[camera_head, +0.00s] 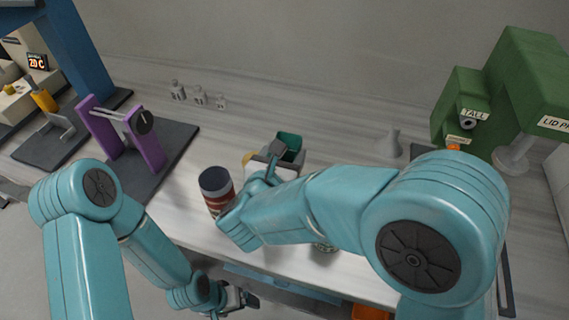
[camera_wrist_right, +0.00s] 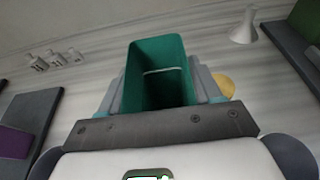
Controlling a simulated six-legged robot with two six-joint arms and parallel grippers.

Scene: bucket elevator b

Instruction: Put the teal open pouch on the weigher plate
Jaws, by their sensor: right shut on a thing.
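The teal open pouch (camera_head: 290,141) is between the fingers of my right gripper (camera_head: 279,153), above the pale bench. In the right wrist view the pouch (camera_wrist_right: 158,72) shows its open mouth toward the camera, with a grey finger on each side. I see a pale line inside it. My left gripper (camera_head: 240,299) is low in front of the bench edge; its finger gap is too small to judge. I cannot pick out a weigher plate for certain; my right arm hides part of the bench.
A red-brown banded can (camera_head: 214,188) stands left of my right gripper. A purple frame (camera_head: 124,132) with a dial stands on a dark base at left. Several small grey weights (camera_head: 199,96) and a pale flask (camera_head: 392,145) stand at the back. A green machine (camera_head: 510,85) is at right.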

